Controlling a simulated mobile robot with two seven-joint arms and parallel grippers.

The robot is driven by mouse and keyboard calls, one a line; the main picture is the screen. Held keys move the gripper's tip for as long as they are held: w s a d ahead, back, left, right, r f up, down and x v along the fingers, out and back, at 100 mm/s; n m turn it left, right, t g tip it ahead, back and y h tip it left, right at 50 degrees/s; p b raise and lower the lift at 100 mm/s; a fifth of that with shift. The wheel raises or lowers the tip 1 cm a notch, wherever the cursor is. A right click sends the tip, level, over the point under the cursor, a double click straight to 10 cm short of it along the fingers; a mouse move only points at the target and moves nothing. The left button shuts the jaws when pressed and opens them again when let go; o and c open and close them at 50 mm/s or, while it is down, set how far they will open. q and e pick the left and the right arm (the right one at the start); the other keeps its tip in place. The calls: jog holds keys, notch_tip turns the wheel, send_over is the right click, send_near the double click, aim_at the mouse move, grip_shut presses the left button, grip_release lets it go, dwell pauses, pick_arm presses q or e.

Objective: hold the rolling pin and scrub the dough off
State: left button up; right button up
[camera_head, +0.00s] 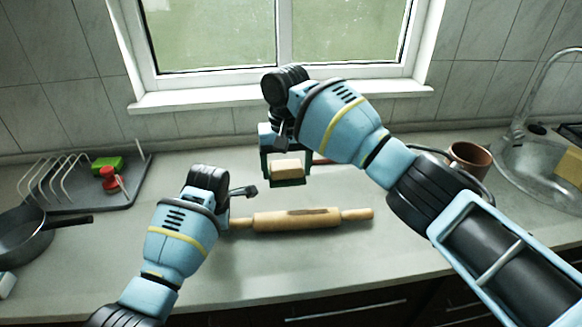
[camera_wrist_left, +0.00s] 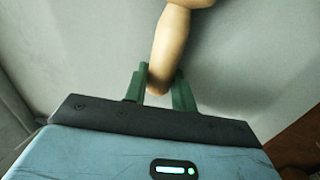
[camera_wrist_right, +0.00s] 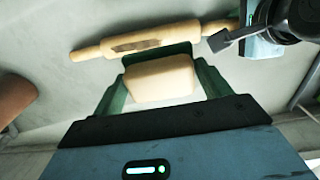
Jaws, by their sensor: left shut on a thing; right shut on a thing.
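The wooden rolling pin (camera_head: 275,220) lies level across the counter, with a darker brown patch (camera_head: 318,211) on its barrel; it also shows in the right wrist view (camera_wrist_right: 180,36). My left gripper (camera_head: 231,222) is shut on the pin's left handle, seen close in the left wrist view (camera_wrist_left: 168,50). My right gripper (camera_head: 286,178) is shut on a pale beige block (camera_head: 287,167), also in the right wrist view (camera_wrist_right: 160,80). The block is held behind and above the pin, apart from it. Its underside is hidden.
A brown pot (camera_head: 470,160) and sink (camera_head: 540,175) are at right.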

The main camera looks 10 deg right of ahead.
send_near(306, 213)
jog(key=shift+w+a+f, duration=0.1)
jog(key=shift+a+f, duration=2.35)
jog(key=shift+f, duration=0.6)
jog(key=shift+d+r, duration=0.15)
jog(key=shift+d, duration=2.4)
jog(key=shift+s+d+f, duration=0.1)
jog(key=shift+s+d, duration=0.05)
jog(key=shift+d, duration=1.1)
jog(key=shift+s+d+f, duration=0.1)
jog(key=shift+d, duration=1.15)
jog(key=shift+w+a, duration=0.1)
jog(key=shift+a, duration=2.45)
